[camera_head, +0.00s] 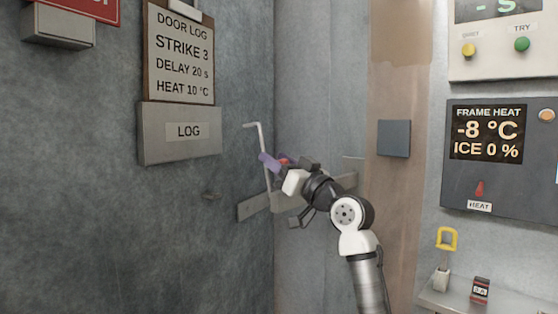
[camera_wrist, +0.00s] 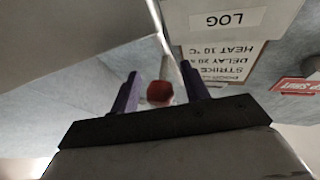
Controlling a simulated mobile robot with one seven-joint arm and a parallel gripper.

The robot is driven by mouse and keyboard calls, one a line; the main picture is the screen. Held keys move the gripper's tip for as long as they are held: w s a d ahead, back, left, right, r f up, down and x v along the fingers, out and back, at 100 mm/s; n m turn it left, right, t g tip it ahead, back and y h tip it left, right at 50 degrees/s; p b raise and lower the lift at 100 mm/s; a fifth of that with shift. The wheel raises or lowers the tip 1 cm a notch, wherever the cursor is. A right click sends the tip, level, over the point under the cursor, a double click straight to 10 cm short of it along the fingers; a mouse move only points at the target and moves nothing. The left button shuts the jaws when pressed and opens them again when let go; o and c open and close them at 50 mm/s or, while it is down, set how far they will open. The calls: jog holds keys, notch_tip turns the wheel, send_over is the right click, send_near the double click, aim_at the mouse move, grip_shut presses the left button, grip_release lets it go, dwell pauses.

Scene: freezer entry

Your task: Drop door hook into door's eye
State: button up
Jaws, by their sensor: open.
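The door hook (camera_head: 262,145) is a thin silver rod standing nearly upright near the wall corner, its bent top end pointing left. A red knob (camera_wrist: 160,92) is beside the rod; in the wrist view it sits between the two purple fingers of my gripper (camera_wrist: 160,74), with the rod behind it. The fingers are apart on either side of the knob; contact is unclear. In the head view my gripper (camera_head: 275,161) is at the rod's middle and partly hides it.
A metal bar (camera_head: 252,207) crosses the corner below my gripper. A LOG box (camera_head: 180,133) and door log board (camera_head: 180,50) hang on the left wall.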

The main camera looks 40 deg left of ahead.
grip_shut()
jog(key=shift+r, duration=0.1)
